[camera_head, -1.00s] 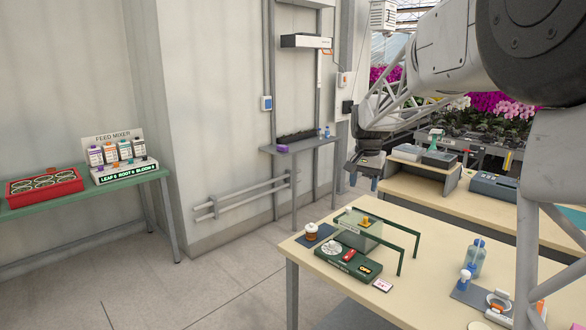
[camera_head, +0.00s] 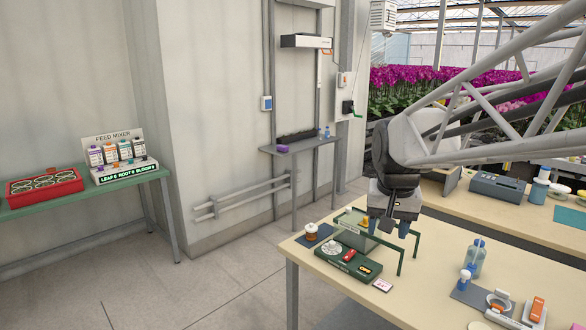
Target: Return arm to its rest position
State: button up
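My gripper (camera_head: 393,228) hangs pointing down at the end of my arm, above the right part of the green frame on the pale table. Two blue fingertips show below its dark body, with a gap between them. No object shows between the fingertips. The arm reaches in from the right edge of the view.
A second bench (camera_head: 455,212) stands behind. The floor at left is clear.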

jog(key=s+f+n, duration=0.1)
jog(key=s+f, duration=0.3)
jog(key=s, duration=0.7)
jog(key=s+f+n, duration=0.1)
jog(key=s+f, duration=0.2)
jog(key=s, duration=0.7)
jog(key=shift+s+a+f+t, duration=0.3)
jog(key=shift+s+f, duration=0.05)
jog(key=shift+f, duration=0.05)
